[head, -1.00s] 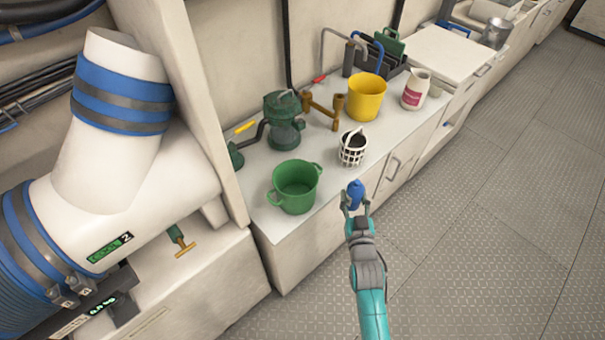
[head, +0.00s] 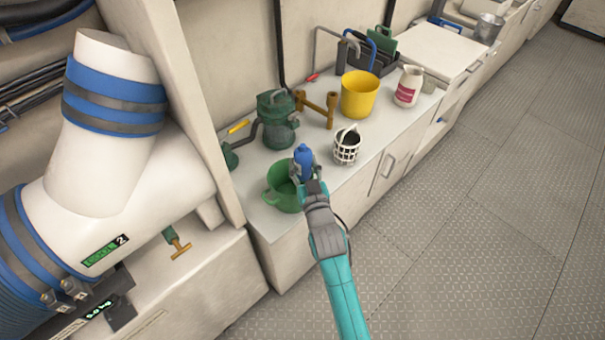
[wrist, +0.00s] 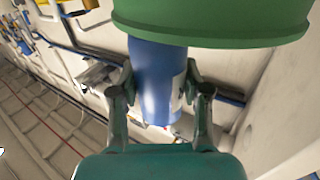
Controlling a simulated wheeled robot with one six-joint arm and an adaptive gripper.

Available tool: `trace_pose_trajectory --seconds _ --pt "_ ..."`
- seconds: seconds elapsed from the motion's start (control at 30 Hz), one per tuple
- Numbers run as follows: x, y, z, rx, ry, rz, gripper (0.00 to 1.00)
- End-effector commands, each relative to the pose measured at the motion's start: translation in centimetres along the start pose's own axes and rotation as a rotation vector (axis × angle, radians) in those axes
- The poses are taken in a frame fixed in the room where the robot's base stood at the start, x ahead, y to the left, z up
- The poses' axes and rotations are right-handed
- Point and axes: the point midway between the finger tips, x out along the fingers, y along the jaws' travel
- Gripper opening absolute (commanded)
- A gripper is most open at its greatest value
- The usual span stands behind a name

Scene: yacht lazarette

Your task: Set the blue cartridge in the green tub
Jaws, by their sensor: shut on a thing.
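My gripper (head: 305,174) is shut on the blue cartridge (head: 303,156), which is held upright above the counter. In the head view the cartridge overlaps the right side of the green tub (head: 279,198), and my gripper hides part of the tub's rim. In the wrist view the two fingers (wrist: 159,84) clasp the sides of the cartridge (wrist: 155,82). A large green curved surface, apparently the tub (wrist: 210,22), covers the cartridge's end at the top of that view. I cannot tell the cartridge's exact height over the rim.
A white basket (head: 346,150) stands close to the right of my gripper. A green pump-like device (head: 277,128), a brass fitting (head: 318,108), a yellow bucket (head: 360,97) and a white jug (head: 408,87) stand behind. A white pillar (head: 190,110) borders the counter's left end.

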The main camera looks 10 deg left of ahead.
Motion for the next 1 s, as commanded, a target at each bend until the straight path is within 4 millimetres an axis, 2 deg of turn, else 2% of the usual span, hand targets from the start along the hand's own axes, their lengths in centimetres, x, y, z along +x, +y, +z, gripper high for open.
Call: trace_pose_trajectory --seconds 0.13,0.23,0.27,0.3,0.37,0.63,1.0 --pt "0.0 0.0 1.0 -0.001 0.001 0.000 0.07" --pt "0.0 0.0 2.5 -0.002 -0.003 0.001 0.08" --pt "0.0 0.0 3.0 -0.001 -0.004 0.001 0.02" --pt "-0.1 0.0 3.5 0.000 -0.006 0.000 0.00" --pt "-0.1 0.0 4.0 0.000 -0.005 0.000 0.00" --pt "0.0 0.0 4.0 -0.001 0.000 0.000 0.00" --pt "0.0 0.0 4.9 0.000 0.000 0.000 0.00"
